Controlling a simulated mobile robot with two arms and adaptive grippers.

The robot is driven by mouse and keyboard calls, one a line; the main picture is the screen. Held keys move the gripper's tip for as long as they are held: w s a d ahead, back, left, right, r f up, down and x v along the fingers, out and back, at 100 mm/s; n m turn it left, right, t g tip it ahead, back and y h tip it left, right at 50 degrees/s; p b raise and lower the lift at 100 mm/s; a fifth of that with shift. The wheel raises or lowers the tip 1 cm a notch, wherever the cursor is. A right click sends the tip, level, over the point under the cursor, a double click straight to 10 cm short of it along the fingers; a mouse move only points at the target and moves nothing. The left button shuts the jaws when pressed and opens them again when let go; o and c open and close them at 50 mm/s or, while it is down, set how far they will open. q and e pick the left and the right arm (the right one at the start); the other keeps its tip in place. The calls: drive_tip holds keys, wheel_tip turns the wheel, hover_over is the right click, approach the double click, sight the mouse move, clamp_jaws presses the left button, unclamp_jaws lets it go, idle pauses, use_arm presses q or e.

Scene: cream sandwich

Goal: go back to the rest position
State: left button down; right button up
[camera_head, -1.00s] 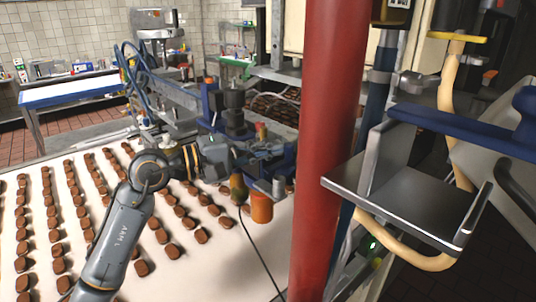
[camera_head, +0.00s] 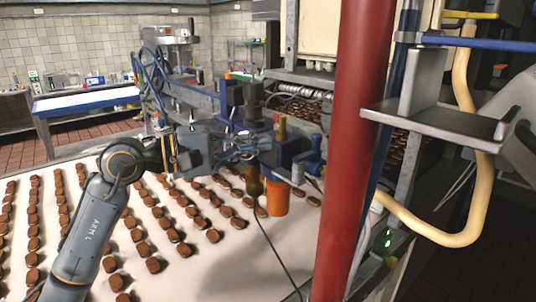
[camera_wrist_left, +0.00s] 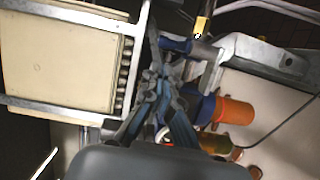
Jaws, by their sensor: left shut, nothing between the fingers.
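My left arm (camera_head: 95,210) comes in from the lower left over the conveyor. Its gripper (camera_head: 250,146) is stretched out above the conveyor's far side, in front of the blue and dark machine parts. In the left wrist view the fingers of this gripper (camera_wrist_left: 163,88) are drawn together and hold nothing. My right gripper is not in view.
Rows of brown sandwich biscuits (camera_head: 152,265) lie on the white conveyor belt (camera_head: 180,282). An orange cylinder (camera_head: 278,198) stands close below the gripper, and shows in the left wrist view (camera_wrist_left: 234,112). A red post (camera_head: 352,150) rises to its right.

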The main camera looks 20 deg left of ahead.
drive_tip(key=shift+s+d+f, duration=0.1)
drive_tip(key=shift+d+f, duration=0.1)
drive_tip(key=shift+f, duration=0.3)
